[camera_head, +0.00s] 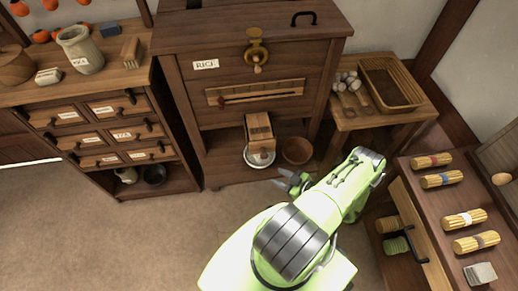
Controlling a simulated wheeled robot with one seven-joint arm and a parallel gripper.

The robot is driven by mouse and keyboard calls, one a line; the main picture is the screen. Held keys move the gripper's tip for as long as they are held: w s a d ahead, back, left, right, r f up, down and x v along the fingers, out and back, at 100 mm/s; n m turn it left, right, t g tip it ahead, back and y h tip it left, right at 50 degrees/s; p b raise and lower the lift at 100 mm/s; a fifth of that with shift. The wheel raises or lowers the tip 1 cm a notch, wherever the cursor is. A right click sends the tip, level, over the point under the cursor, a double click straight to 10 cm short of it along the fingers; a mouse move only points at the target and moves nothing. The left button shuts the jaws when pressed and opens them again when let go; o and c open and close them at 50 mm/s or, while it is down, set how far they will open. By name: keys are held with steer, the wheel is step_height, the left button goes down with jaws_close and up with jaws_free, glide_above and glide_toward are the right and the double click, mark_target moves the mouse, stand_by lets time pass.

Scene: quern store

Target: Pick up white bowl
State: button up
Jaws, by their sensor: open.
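The white bowl (250,164) sits on the low shelf at the base of the tall wooden rice cabinet (205,95). A light wooden box or chute (259,128) stands above it and hides much of the bowl. My gripper (286,181) is at the end of my green arm, just in front of the shelf, to the right of and nearer than the white bowl. Its fingers are small and dark here. It looks open and empty, apart from the bowl.
A brown bowl (297,150) sits on the shelf right of the white bowl. A small table (385,118) with a wicker basket (392,82) stands to the right. A drawer chest (100,137) stands left. An open drawer (406,235) juts out beside my arm. The floor at left is clear.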

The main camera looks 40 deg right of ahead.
mark_target(253, 166)
steer(key=b+x, duration=0.6)
steer(key=x, duration=0.9)
steer(key=shift+w+d+f, duration=0.1)
steer(key=shift+w+f, duration=0.05)
steer(key=shift+w, duration=0.2)
steer(key=shift+c, duration=0.3)
jaws_close()
